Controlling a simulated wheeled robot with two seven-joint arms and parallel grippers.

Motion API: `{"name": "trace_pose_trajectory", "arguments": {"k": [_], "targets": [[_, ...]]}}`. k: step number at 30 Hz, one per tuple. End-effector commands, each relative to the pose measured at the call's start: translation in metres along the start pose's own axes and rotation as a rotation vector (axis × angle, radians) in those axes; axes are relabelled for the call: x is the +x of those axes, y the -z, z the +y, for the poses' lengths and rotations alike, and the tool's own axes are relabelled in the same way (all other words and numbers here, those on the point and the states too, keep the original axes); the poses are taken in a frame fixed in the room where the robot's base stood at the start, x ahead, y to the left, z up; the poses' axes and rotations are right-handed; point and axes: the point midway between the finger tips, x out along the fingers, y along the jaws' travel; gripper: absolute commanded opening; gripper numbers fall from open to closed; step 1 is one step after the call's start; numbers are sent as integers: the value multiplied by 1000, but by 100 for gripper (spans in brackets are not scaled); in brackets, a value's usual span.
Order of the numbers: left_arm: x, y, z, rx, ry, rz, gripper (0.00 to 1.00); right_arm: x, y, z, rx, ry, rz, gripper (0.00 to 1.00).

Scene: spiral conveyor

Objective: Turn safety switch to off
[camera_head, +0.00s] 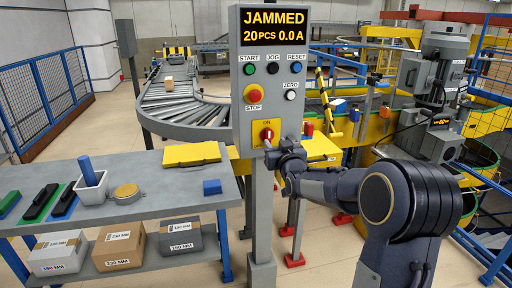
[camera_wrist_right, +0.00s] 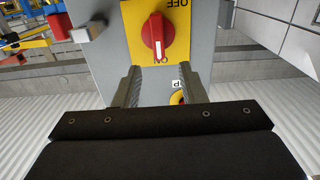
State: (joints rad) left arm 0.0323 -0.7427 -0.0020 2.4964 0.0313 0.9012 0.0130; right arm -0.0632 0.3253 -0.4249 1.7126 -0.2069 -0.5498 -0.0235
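The safety switch is a red knob (camera_head: 266,134) on a yellow plate, low on the grey control post. In the head view ON is printed above the knob. In the wrist view the picture is upside down: the red knob (camera_wrist_right: 157,37) shows whole, OFF is at the top edge, and the knob's white mark points down toward ON. My right gripper (camera_head: 272,152) is just below and in front of the plate. In the wrist view its two fingers (camera_wrist_right: 160,78) stand apart with nothing between them, short of the knob. My left gripper is not in view.
The display (camera_head: 274,25) reads JAMMED, 20 PCS 0.0 A. Above the switch are START, JOG, RESET and ZERO buttons and a red STOP button (camera_head: 252,94). A roller conveyor (camera_head: 185,108) runs behind.

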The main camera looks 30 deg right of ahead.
Motion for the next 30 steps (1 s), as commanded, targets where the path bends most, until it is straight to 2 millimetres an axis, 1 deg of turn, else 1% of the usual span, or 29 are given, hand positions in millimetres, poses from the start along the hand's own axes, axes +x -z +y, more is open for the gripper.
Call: {"name": "trace_pose_trajectory", "arguments": {"k": [1,6,9,12,16,23,30], "targets": [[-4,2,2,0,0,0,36,8,2,0,-3,0,-2,37],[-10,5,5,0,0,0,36,36,2,0,-1,1,-4,37],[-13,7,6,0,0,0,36,50,1,-1,-1,1,-4,37],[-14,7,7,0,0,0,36,59,1,-1,0,2,-4,37],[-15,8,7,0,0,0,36,65,0,0,1,1,-4,37],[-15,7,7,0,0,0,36,65,0,0,2,1,-4,37],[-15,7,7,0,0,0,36,65,0,0,2,1,-4,6]]}}
